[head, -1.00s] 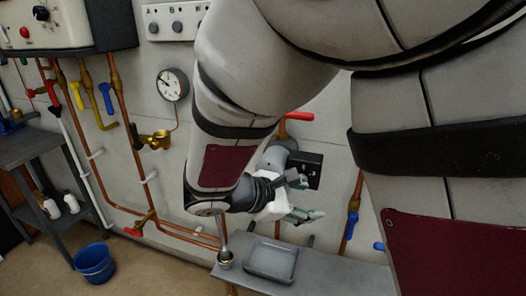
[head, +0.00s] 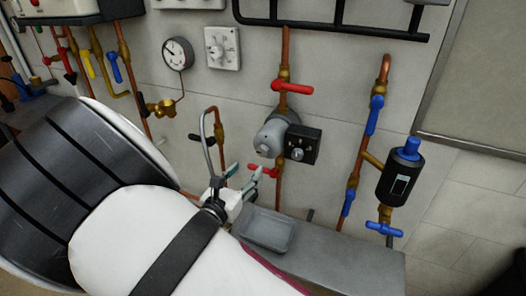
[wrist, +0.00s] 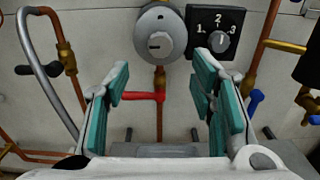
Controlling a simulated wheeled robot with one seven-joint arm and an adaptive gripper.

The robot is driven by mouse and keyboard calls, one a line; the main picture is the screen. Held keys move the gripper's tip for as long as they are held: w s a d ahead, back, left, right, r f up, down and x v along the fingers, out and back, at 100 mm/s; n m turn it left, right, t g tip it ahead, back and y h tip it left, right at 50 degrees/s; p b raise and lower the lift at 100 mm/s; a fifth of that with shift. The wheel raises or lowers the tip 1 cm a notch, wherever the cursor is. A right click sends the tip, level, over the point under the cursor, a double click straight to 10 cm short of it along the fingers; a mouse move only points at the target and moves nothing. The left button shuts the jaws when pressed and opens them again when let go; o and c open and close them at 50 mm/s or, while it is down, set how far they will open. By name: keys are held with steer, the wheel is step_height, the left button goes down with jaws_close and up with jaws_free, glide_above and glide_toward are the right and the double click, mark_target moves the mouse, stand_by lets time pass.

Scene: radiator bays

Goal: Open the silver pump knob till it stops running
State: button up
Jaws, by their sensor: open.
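The grey round pump (head: 268,138) sits on a copper pipe on the wall. A small silver slotted piece (wrist: 160,43) is at the middle of its face in the wrist view. Attached at its right is a black box (head: 302,145) with a silver knob (head: 297,154), which also shows in the wrist view (wrist: 219,41) among the marks 1, 2 and 3. The knob's pointer seems to be near 2, but is too small to be sure. My gripper (head: 245,181) is open and empty, below and in front of the pump, touching neither knob. Its teal finger pads (wrist: 160,85) face each other.
A red lever (head: 292,88) is above the pump and another red handle (head: 262,171) below it. A grey bench (head: 340,268) with a shallow tray (head: 267,232) stands underneath. A bent grey hose (head: 206,140) is left of the pump. A black filter with blue top (head: 402,172) is at right.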

mark_target(261, 152)
steer(key=x, duration=1)
steer(key=shift+w+d+f, duration=0.1)
steer(key=shift+w, duration=0.15)
steer(key=shift+c, duration=0.6)
steer(key=c, duration=1)
